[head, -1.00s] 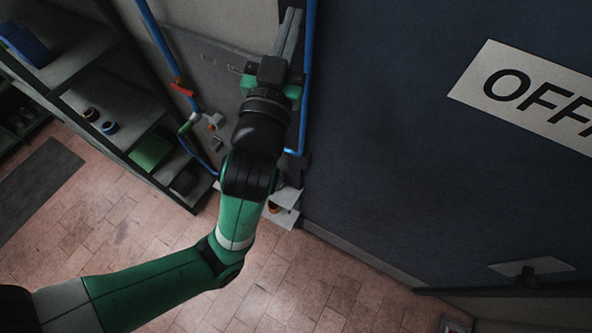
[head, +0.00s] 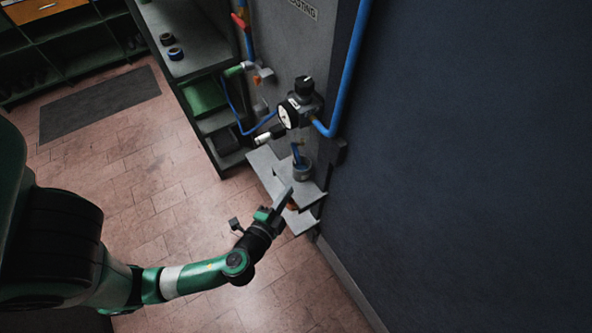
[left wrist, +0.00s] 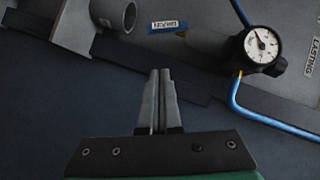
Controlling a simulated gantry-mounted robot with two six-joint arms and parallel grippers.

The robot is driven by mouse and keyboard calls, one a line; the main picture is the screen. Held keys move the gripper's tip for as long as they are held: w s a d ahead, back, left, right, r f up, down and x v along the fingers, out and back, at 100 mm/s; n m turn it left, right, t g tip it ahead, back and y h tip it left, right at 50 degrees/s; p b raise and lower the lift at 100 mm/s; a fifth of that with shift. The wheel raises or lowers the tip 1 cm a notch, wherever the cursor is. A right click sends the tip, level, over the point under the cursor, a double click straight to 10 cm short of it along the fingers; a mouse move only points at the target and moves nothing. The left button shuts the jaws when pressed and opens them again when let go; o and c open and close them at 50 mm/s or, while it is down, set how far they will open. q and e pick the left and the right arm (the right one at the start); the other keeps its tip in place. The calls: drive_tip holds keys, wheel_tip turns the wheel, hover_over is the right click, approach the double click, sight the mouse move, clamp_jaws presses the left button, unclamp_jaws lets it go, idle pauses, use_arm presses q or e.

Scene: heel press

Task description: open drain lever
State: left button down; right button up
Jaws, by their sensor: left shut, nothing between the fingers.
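A short blue labelled piece, which looks like the drain lever (head: 297,154), hangs below the gauge unit (head: 301,107) and just above a grey cup (head: 303,173). In the left wrist view the blue piece (left wrist: 168,27) lies between the cup (left wrist: 115,14) and the dial (left wrist: 262,45). My left gripper (head: 287,194) is shut and empty, below and in front of the cup. In the left wrist view its fingertips (left wrist: 160,72) point toward the blue piece with a gap between. My right gripper is out of view.
Grey shelf plates (head: 267,170) stick out around the cup. A blue pipe (head: 350,70) runs up beside the dark wall panel (head: 450,150). A red-handled valve (head: 239,21) and shelving (head: 180,40) stand to the left. The tiled floor (head: 130,190) is open.

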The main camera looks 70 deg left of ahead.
sight(296, 154)
use_arm(q)
drive_tip(key=s+a+f+x, duration=0.1)
drive_tip(key=x, duration=1)
drive_tip(key=shift+a, duration=0.55)
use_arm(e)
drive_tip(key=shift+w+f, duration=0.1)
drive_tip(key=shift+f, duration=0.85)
use_arm(q)
drive_tip(key=shift+s, duration=0.15)
